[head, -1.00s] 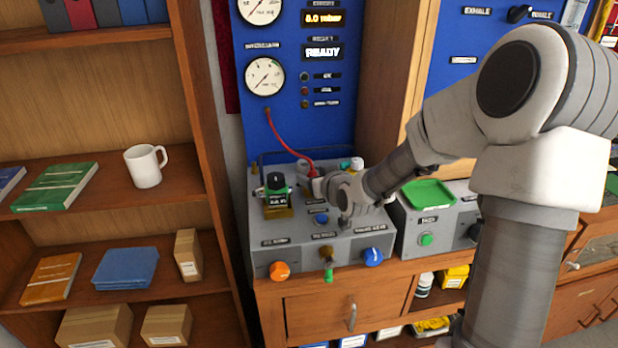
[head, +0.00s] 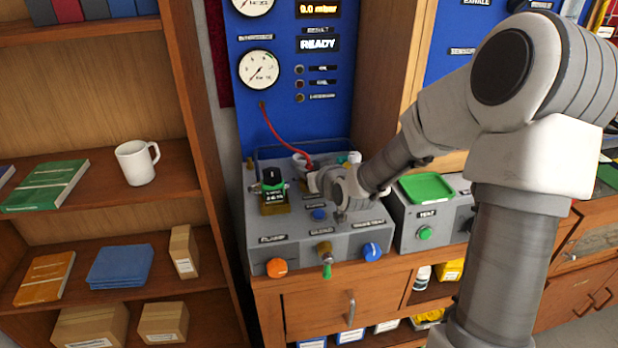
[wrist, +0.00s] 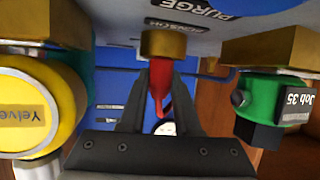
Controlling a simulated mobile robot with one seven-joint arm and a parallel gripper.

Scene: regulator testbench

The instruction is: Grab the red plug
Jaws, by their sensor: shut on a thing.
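The red plug (wrist: 159,84) shows in the wrist view just under a round brass fitting (wrist: 164,43). My gripper (wrist: 158,70) has its two dark fingers on either side of the plug and is shut on it. The plug's top end is against or in the fitting; I cannot tell which. In the head view my gripper (head: 314,181) is at the grey bench unit (head: 350,240), largely hidden by my wrist. A red hose (head: 283,136) runs from the blue panel (head: 330,110) down to that spot.
A green-bodied device (head: 273,188) stands left of my gripper; it also shows in the wrist view (wrist: 262,108). A yellow round part (wrist: 38,105) is close on the other side. Orange (head: 278,267) and blue (head: 373,252) knobs are on the unit's front. Shelves stand at left.

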